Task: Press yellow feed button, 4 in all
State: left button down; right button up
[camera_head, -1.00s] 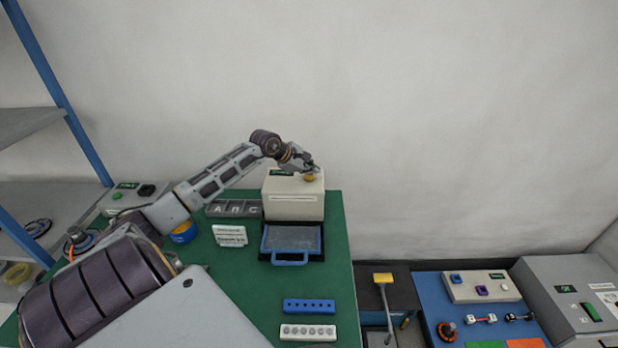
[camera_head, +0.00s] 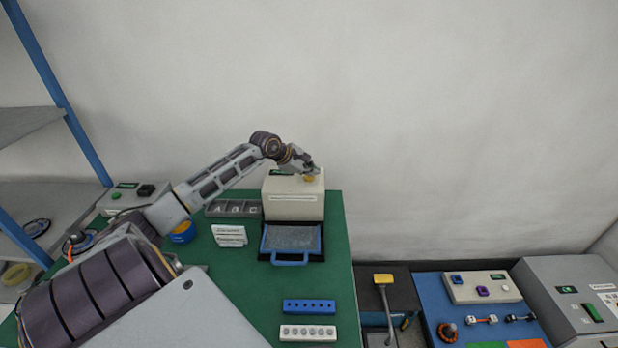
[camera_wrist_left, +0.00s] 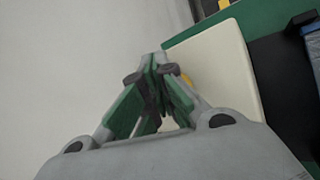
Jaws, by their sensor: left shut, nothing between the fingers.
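The yellow feed button (camera_head: 309,178) sits on top of a cream box (camera_head: 294,207) at the back right of the green table. My left gripper (camera_head: 314,171) is shut and empty, with its fingertips at the button; I cannot tell whether they touch it. In the left wrist view the shut fingers (camera_wrist_left: 158,75) cover most of the button, and a small yellow edge (camera_wrist_left: 187,80) shows beside them. The cream box top (camera_wrist_left: 215,75) lies under and right of the fingers there. My right gripper is not in view.
A blue-handled tray (camera_head: 290,240) stands in front of the box. Left of it are a lettered grey bin row (camera_head: 232,208) and a white sign (camera_head: 229,235). Blue (camera_head: 309,306) and white (camera_head: 308,333) hole blocks lie near the front. A blue panel (camera_head: 455,310) is at right.

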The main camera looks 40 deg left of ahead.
pick_arm(q)
jog(key=shift+f, duration=0.25)
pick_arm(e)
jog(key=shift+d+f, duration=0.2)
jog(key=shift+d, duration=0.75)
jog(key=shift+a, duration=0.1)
pick_arm(q)
jog(key=shift+r, duration=1)
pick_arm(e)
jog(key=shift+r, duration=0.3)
